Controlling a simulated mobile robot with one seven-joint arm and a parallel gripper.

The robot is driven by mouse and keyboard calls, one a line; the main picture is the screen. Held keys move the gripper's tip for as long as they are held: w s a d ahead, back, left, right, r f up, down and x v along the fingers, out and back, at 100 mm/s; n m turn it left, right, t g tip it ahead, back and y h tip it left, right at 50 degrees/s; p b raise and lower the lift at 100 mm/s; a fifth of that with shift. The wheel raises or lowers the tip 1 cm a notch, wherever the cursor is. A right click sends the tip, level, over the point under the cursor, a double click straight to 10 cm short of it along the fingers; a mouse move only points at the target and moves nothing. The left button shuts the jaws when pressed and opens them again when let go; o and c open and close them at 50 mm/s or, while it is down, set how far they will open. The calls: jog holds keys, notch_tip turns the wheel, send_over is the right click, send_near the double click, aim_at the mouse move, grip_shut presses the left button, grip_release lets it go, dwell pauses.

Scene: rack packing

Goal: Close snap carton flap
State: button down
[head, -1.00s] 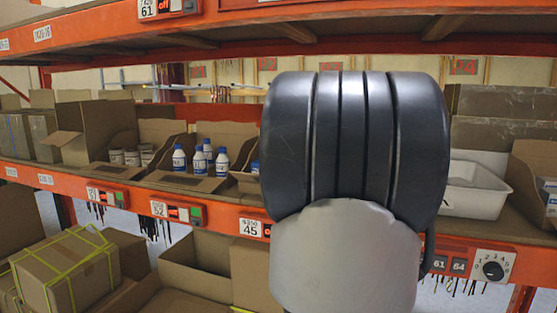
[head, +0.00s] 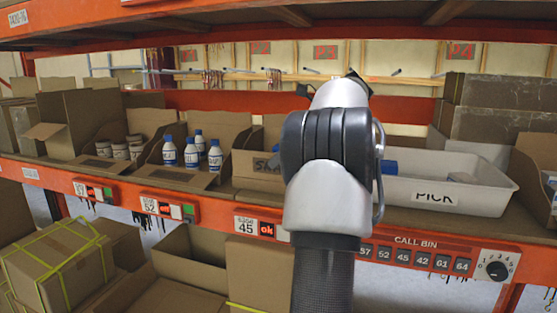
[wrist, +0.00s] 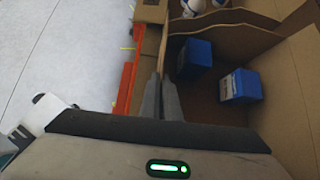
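The snap carton (head: 256,172) stands on the shelf with part of its printed name showing; its right side is hidden behind my arm. In the wrist view I look down into the open carton (wrist: 209,108). Two blue packs, one left (wrist: 195,56) and one right (wrist: 240,86), lie inside it. A cardboard flap (wrist: 300,88) stands along its right side in that view. My gripper (wrist: 162,80) has its fingers side by side, seemingly shut, over the front edge of the carton. I cannot see any cardboard between them. In the head view my arm hides the fingertips.
A white tray marked PICK (head: 440,203) stands to the right. An orange shelf beam (head: 200,212) runs in front, another (head: 220,22) above.

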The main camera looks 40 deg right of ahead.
jog(key=shift+w+d, duration=0.15)
jog(key=shift+d, duration=0.15)
jog(key=shift+y, duration=0.3)
jog(key=c, duration=2.3)
grip_release()
jog(key=shift+v, duration=6.05)
jog(key=shift+w, duration=0.15)
